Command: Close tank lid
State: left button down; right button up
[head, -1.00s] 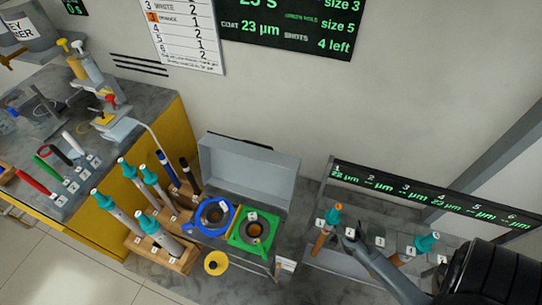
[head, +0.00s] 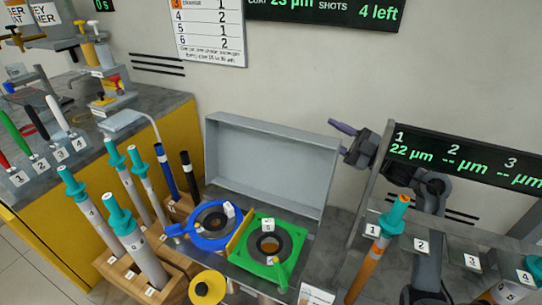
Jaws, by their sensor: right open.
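The tank lid (head: 262,165) is a grey shallow panel standing open, upright at the back of the tank. The tank (head: 228,262) is a grey box with a blue ring (head: 186,232) and a green square ring (head: 287,270) on top, each around a dark round opening. My right gripper (head: 338,137) is open and empty, just right of the lid's upper right corner. It looks apart from the lid, though depth is hard to judge. My left gripper is not in view.
A rack (head: 372,190) with a numbered display stands at the right, in front of part of my right arm. An orange rod with a teal cap (head: 378,245) leans in it. Wooden blocks (head: 178,290) with several teal-capped rods stand left of the tank. A yellow funnel-like piece (head: 207,288) is in front.

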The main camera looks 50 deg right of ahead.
aim_at(271, 161)
jog(key=w+a+g+y, duration=0.1)
jog(key=w+a, duration=0.2)
jog(key=w+a+r+n+y+b, duration=0.1)
jog(key=w+a+y, duration=0.1)
jog(key=w+a, duration=0.1)
jog(key=w+a+n+g+y, duration=0.1)
jog(key=w+a, duration=0.2)
jog(key=shift+a+r+g+y, duration=0.3)
jog(key=shift+a+r, duration=0.05)
jog(key=shift+r, duration=0.05)
grip_shut()
